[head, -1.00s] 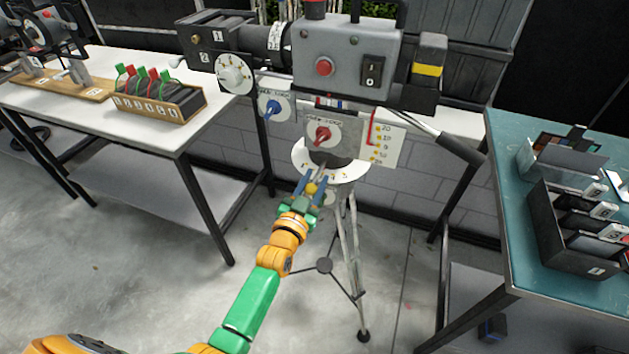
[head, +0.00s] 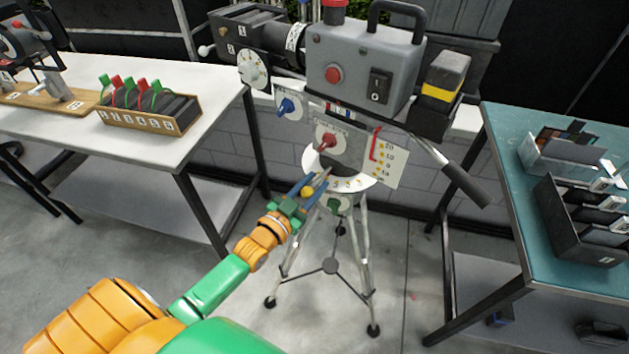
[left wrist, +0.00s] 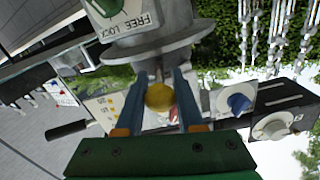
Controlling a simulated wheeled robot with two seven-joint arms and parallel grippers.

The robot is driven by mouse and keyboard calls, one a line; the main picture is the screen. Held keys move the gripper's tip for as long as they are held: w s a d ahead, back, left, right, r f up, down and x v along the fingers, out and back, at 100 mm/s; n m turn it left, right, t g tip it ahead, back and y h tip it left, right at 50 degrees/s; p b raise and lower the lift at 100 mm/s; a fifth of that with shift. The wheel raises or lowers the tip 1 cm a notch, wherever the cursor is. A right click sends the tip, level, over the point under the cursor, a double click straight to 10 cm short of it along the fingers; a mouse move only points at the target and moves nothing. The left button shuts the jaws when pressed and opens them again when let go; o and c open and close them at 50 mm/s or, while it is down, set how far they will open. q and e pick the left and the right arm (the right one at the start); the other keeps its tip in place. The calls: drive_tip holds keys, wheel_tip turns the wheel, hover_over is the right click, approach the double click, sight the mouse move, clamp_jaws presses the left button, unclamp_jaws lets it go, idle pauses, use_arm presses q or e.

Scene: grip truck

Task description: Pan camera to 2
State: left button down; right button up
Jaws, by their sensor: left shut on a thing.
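The grey camera (head: 362,72) with a red button stands on a tripod (head: 362,255), its lens end toward the left. A white numbered pan dial (head: 352,182) sits under its body; its numbers are too small to read surely. My left gripper (head: 311,186) is shut on a small yellow knob (head: 307,192) in front of the dial. In the left wrist view the yellow knob (left wrist: 160,97) lies between the blue fingers. A FREE/LOCK plate (left wrist: 130,22) with a green lever shows above it. My right gripper is out of view.
A teal table (head: 560,280) with a black box of slots (head: 580,225) stands at right. The camera's pan handle (head: 462,180) sticks out to the right. Open floor lies around the tripod legs.

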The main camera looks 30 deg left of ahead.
sight(304, 197)
use_arm(q)
drive_tip(key=c, duration=0.6)
unclamp_jaws()
drive_tip(key=shift+d, duration=0.1)
drive_tip(key=s, duration=0.7)
drive_tip(key=shift+s+a, duration=0.1)
drive_tip(key=shift+a, duration=0.25)
